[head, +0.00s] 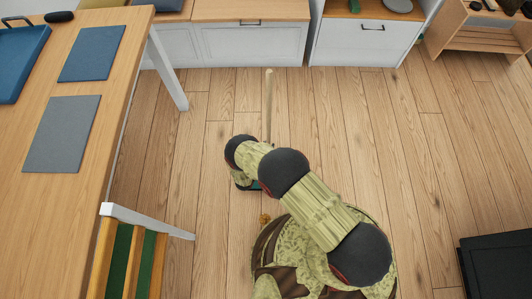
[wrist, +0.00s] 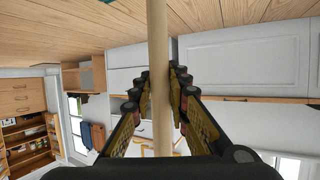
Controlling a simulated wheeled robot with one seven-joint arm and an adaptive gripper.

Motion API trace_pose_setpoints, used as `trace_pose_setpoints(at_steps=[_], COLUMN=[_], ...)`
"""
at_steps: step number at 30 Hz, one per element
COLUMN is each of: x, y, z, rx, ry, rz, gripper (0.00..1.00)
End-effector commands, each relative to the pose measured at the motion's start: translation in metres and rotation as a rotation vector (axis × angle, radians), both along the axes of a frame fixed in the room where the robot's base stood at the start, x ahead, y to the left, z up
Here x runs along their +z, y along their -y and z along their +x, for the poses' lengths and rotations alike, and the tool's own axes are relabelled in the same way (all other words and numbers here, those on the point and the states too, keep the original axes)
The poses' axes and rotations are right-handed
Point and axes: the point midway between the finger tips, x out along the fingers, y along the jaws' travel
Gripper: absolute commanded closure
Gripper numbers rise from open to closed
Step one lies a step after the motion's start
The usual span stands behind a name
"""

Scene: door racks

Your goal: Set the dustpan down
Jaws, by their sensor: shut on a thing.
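A pale wooden pole (head: 268,105), which looks like the dustpan's handle, extends up the picture from my arm in the head view. In the wrist view the pole (wrist: 158,35) runs between the fingers of my gripper (wrist: 160,78), which is shut on it. In the head view my gripper is mostly hidden under my arm. A small teal patch (head: 257,186) shows beside my arm and may be part of the pan. The pan is otherwise hidden, and I cannot tell whether it touches the floor.
Small brown crumbs (head: 265,218) lie on the wooden floor (head: 410,160), which is open to the right. A table (head: 120,75) and a chair (head: 130,240) stand at the left. White cabinets (head: 250,45) line the back. A black box (head: 498,265) is at lower right.

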Motion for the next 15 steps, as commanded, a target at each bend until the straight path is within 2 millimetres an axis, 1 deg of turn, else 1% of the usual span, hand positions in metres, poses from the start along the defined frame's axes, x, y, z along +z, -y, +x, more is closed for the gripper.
trace_pose_setpoints(at_steps=[8,9,12,15], x=[-0.014,-0.019,-0.036,-0.045], y=[-0.012,-0.014,-0.012,-0.012], z=[-0.004,-0.006,-0.006,-0.005], rx=[0.001,0.001,-0.002,-0.001], ry=[0.003,0.003,0.002,0.003], rz=[0.001,0.001,0.001,0.001], gripper=[1.00,1.00,1.00,1.00])
